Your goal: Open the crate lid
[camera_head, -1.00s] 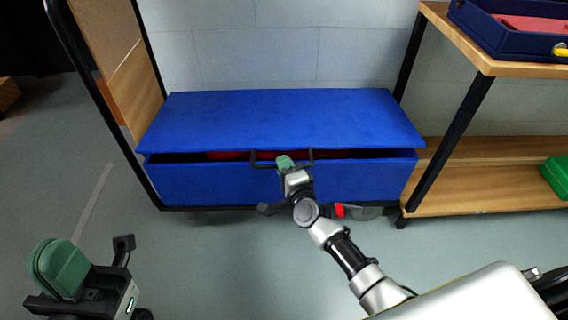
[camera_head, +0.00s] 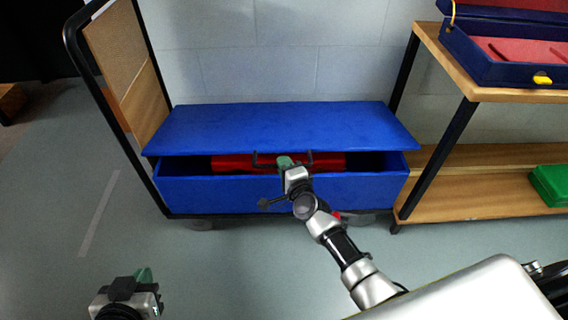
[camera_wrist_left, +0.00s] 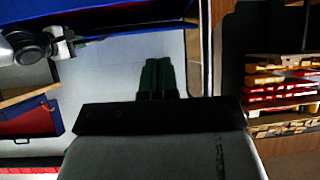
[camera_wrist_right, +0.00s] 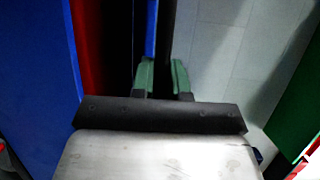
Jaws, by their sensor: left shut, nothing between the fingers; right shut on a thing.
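The blue crate (camera_head: 230,190) sits on a low trolley against the wall. Its blue lid (camera_head: 280,122) is raised a little at the front, leaving a dark gap with something red (camera_head: 232,162) inside. A black handle (camera_head: 312,156) is on the lid's front edge. My right gripper (camera_head: 286,162) is shut on this handle; in the right wrist view its green fingers (camera_wrist_right: 162,78) are on either side of a dark bar beside the blue lid edge. My left gripper (camera_head: 143,274) is low at the bottom left, away from the crate; its fingers (camera_wrist_left: 157,78) are together and empty.
A wooden shelf unit (camera_head: 470,207) stands close on the crate's right, with a green case (camera_head: 550,183) below and an open blue case (camera_head: 505,62) on top. The trolley's black frame (camera_head: 118,115) rises at the left. The floor in front is clear.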

